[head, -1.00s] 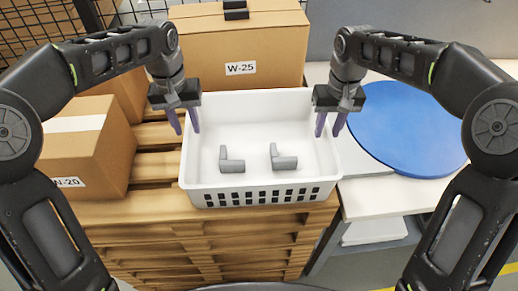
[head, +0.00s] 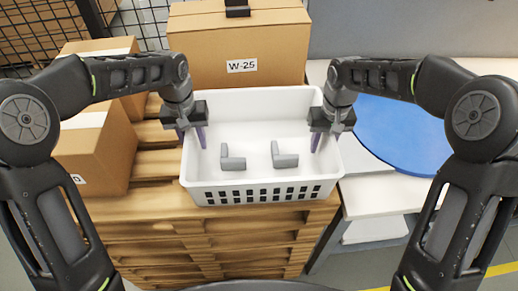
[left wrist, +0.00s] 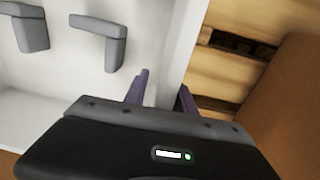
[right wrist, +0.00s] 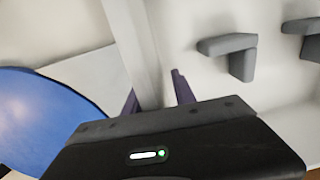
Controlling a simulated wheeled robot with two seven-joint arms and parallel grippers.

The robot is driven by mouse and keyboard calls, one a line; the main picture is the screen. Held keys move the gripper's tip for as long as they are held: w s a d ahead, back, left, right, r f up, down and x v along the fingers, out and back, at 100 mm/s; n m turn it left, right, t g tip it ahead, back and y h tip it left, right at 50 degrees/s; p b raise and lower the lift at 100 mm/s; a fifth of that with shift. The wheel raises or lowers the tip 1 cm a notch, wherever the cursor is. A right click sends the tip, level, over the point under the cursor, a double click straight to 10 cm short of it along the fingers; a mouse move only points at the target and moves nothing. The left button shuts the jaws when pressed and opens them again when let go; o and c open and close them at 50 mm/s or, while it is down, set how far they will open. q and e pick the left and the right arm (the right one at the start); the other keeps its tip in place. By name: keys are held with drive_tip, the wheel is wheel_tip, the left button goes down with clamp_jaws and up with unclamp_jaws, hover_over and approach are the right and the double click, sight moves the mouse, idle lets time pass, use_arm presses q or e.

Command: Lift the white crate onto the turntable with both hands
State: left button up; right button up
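The white crate (head: 262,194) sits upright on a wooden pallet stack, with two grey L-shaped brackets (head: 232,160) (head: 284,157) lying inside. The blue turntable (head: 405,135) is on the bench to its right, partly hidden by my right arm. My left gripper (head: 192,138) is open, its purple fingers astride the crate's left wall, which shows between them in the left wrist view (left wrist: 163,92). My right gripper (head: 324,140) is open astride the right wall; the right wrist view (right wrist: 155,95) shows that wall between its fingers. Both grippers point down.
A cardboard box marked W-25 (head: 240,45) stands right behind the crate. More cardboard boxes (head: 97,150) stand on the left of the pallet (head: 150,212). The white bench (head: 385,198) adjoins the pallet on the right. A wire mesh fence (head: 40,35) is at the back left.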

use_arm(q)
drive_tip(key=shift+f, duration=0.1)
drive_tip(key=shift+c, duration=0.3)
use_arm(e)
drive_tip(key=shift+c, duration=0.3)
use_arm(q)
drive_tip(key=c, duration=0.6)
use_arm(e)
drive_tip(key=c, duration=0.6)
use_arm(q)
clamp_jaws()
use_arm(e)
clamp_jaws()
